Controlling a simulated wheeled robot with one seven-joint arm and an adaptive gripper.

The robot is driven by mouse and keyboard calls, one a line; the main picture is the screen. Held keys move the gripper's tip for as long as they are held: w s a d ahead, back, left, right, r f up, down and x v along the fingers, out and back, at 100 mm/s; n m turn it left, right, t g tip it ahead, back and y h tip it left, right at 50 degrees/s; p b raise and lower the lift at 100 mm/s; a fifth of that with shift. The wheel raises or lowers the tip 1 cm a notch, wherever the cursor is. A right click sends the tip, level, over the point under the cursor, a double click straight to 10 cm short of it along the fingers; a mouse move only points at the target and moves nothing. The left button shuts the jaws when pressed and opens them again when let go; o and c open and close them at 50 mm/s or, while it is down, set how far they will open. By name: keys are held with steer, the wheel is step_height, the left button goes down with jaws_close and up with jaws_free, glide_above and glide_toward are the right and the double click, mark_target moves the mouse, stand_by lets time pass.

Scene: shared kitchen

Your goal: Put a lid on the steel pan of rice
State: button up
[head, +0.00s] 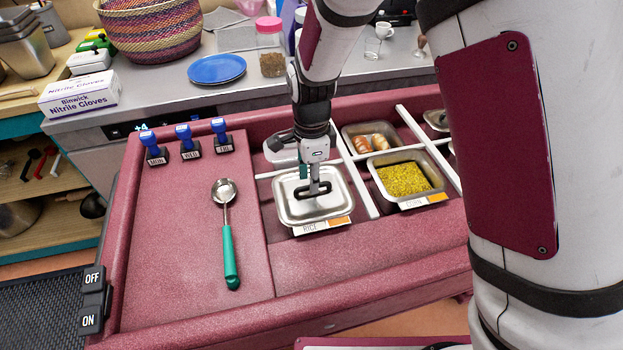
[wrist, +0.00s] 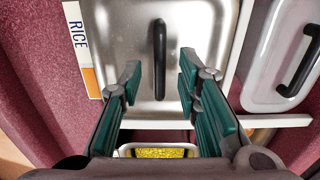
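The pan labelled RICE has a steel lid (head: 318,208) with a black handle (head: 312,188) lying over it. The lid looks flat and covers the pan opening, so no rice shows. In the wrist view the lid (wrist: 210,30) fills the middle, with its handle (wrist: 160,60) upright in the picture and the RICE label (wrist: 80,40) at its left. My gripper (head: 314,176) is just above the lid. In the wrist view my gripper (wrist: 160,78) is open, its teal fingers on either side of the handle's line, with gaps to it. Whether the fingertips reach handle height is unclear.
A corn pan (head: 404,179) stands open at the right, and a pan with brownish food (head: 370,140) behind it. A green-handled ladle (head: 229,235) and several blue-topped stamps (head: 186,142) are on the left board.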

step_height(320, 180, up, 12)
stand_by(0.4)
steer(key=s+d+r+n+t, duration=0.3)
steer(key=s+d+r+n, duration=0.7)
steer(key=s+d+r, duration=0.5)
steer(key=s+d+f+n+t, duration=0.1)
steer(key=s+d+f+n, duration=0.1)
steer(key=s+d+n, duration=0.2)
steer(key=shift+s+d+n, duration=0.4)
steer(key=shift+s+d, duration=0.3)
steer(key=shift+s, duration=1.05)
